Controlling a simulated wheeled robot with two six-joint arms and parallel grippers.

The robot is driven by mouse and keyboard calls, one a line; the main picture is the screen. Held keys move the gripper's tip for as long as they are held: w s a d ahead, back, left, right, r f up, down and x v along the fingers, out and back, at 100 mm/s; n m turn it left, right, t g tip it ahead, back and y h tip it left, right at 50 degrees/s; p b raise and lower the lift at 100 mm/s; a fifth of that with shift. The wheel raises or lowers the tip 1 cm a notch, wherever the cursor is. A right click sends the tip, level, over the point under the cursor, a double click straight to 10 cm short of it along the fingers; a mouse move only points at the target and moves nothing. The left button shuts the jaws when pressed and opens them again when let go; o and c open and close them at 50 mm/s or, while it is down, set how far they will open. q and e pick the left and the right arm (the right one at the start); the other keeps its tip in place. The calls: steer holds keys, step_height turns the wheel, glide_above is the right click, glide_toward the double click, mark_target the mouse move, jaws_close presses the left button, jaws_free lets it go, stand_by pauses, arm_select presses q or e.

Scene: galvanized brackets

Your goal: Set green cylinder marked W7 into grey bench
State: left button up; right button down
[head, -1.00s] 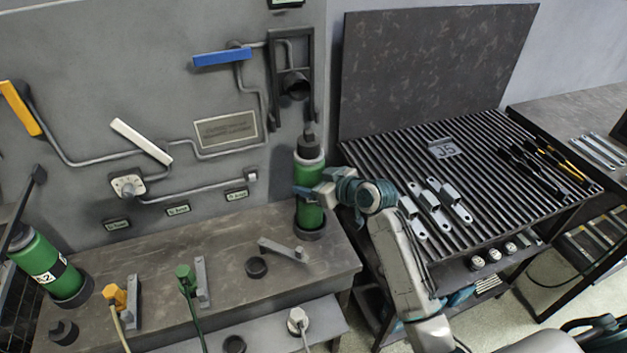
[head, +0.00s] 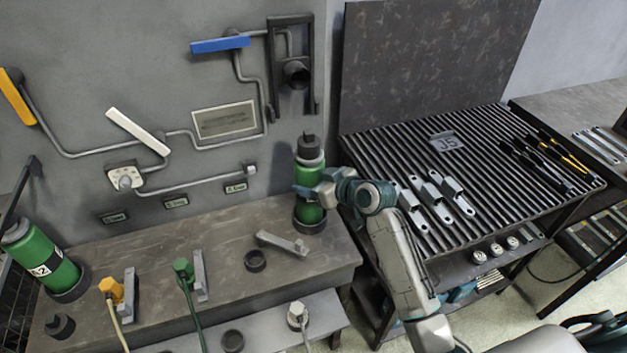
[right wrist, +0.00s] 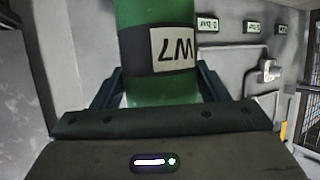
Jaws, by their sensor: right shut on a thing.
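The green cylinder marked W7 (head: 313,170) stands upright at the right end of the grey bench (head: 215,238). It has a dark valve top. Its base is at a dark round collar (head: 310,225) on the bench; I cannot tell whether it rests on the bottom there. My right gripper (head: 309,191) is shut around the cylinder's middle. In the right wrist view the cylinder (right wrist: 158,88) stands between the fingers, its W7 label upside down. My left gripper is not in view.
Another green cylinder (head: 50,262) leans at the bench's left end. Orange (head: 112,289) and green (head: 182,268) plugs, an empty dark ring (head: 255,260) and a grey lever (head: 283,243) are on the bench. A slatted table (head: 480,165) with brackets stands at right.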

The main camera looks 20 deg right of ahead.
steer(key=shift+f, duration=0.1)
steer(key=c, duration=0.6)
jaws_free()
steer(key=o, duration=0.4)
steer(key=shift+s, duration=0.1)
steer(key=shift+o, duration=0.2)
steer(key=shift+f, duration=0.3)
steer(key=b+v, duration=0.3)
steer(key=v, duration=0.8)
steer(key=shift+r, duration=0.2)
